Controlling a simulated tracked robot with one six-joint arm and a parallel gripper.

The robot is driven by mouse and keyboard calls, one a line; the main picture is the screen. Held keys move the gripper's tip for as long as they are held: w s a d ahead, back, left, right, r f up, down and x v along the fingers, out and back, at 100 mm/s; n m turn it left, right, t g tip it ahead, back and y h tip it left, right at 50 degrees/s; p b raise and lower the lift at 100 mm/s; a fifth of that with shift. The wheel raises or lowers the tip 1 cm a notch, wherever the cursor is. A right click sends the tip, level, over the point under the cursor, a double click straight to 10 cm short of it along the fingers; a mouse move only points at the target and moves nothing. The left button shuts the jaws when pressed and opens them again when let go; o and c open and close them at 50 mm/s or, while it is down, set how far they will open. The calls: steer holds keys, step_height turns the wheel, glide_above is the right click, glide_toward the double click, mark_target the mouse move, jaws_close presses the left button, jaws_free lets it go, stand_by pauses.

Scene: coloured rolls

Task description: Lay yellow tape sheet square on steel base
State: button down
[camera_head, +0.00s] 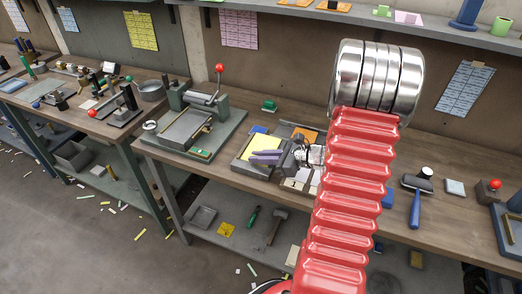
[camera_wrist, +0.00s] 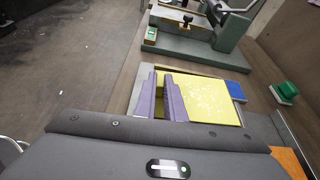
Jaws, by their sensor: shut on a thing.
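The yellow tape sheet (camera_head: 266,143) lies flat, or nearly so, over a grey plate (camera_head: 240,164) on the bench. In the wrist view the sheet (camera_wrist: 212,102) shows to the right of my purple fingers, with more yellow between them. The grey plate looks like the steel base, and its pale edge shows beyond the sheet. My gripper (camera_head: 254,157) is low over the plate and shut on the yellow sheet; its fingers also show in the wrist view (camera_wrist: 161,95). The exact grip and whether the sheet touches the plate cannot be told. My gripper's body hides the near side.
A green press (camera_head: 203,128) with a red-knobbed lever stands to the left. A small blue block (camera_wrist: 236,91) and a green-handled item (camera_wrist: 285,92) are near the sheet. An orange sheet (camera_head: 304,133) lies behind. A blue-handled roller (camera_head: 415,200) is at the right. My red arm covers the bench middle.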

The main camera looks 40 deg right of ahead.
stand_by(0.6)
steer(key=shift+r, duration=3)
steer(key=shift+f, duration=0.1)
steer(key=shift+m, duration=0.3)
steer(key=shift+a+f, duration=0.15)
steer(key=shift+f, duration=2.2)
steer(key=shift+f, duration=0.6)
steer(key=c, duration=1.8)
jaws_free()
steer(key=shift+o, duration=0.4)
steer(key=o, duration=0.4)
steer(key=shift+o, duration=0.2)
steer(key=shift+r, duration=0.1)
